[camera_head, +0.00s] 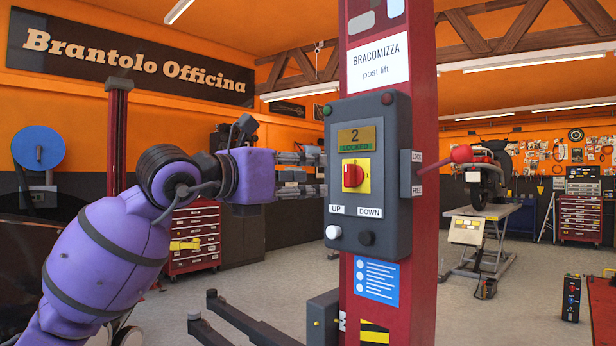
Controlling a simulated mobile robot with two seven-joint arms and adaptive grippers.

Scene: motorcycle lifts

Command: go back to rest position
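My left gripper (318,174) reaches in from the left on my purple arm, at the left edge of the grey lift control box (397,140). Its two fingers look spread, one above the other, with nothing seen between them. I cannot tell whether the tips touch the box or pass behind it. The box has a display (357,139) reading 2 LOCKED, a red rotary switch (354,176) on a yellow plate, a white UP button (333,232) and a black DOWN button (366,238). A red-knobbed lever (460,154) sticks out on its right side, by the LOCK label. My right gripper is not in view.
The red lift post (423,240) carries the box and stands close in front. Dark lift arms (240,318) lie low at its left. A red tool chest (196,240) stands behind my arm. A motorcycle lift table (480,212) stands back right, with open floor before it.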

